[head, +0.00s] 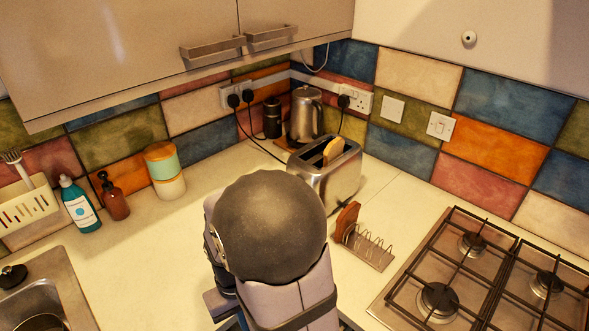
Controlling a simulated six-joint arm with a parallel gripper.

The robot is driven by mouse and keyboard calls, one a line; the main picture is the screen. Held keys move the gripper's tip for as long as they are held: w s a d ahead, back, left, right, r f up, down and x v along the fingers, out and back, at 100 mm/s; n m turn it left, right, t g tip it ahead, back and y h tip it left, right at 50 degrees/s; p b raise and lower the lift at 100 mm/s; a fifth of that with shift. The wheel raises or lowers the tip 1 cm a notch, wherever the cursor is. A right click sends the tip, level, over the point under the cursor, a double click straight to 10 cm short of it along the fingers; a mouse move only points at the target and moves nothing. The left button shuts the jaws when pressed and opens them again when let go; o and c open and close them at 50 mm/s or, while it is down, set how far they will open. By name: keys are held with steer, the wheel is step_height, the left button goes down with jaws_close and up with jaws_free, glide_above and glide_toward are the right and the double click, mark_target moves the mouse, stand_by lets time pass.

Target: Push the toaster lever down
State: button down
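A silver toaster (341,182) stands on the worktop in the middle of the head view. A slice of bread (333,151) sticks up out of its top. I cannot make out the toaster's lever; the lower front of the toaster is partly behind my own body. My gripper does not show in this view, and a large dark rounded part of mine fills the lower middle, in front of the toaster.
A wire toast rack (372,251) with brown slices stands right of my body. A gas hob (459,268) is at right. A kettle (305,117) and dark canister (272,118) stand behind the toaster. Bottles and a sink (66,276) are at left. Worktop left of the toaster is clear.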

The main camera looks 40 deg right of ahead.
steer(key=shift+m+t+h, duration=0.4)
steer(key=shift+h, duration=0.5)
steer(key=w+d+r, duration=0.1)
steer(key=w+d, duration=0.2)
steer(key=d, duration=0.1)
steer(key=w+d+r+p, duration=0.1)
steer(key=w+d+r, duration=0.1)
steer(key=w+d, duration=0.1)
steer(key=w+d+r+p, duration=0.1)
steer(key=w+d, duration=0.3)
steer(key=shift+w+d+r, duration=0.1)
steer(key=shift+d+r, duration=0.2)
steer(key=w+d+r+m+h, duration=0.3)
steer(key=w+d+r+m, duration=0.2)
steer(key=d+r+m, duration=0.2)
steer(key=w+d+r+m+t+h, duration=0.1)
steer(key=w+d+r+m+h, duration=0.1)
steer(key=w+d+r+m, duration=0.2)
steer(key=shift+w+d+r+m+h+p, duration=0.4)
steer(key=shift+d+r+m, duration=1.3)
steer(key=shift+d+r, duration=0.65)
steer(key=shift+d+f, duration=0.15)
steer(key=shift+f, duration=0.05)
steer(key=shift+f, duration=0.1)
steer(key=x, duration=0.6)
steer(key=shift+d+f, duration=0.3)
steer(key=shift+b, duration=0.3)
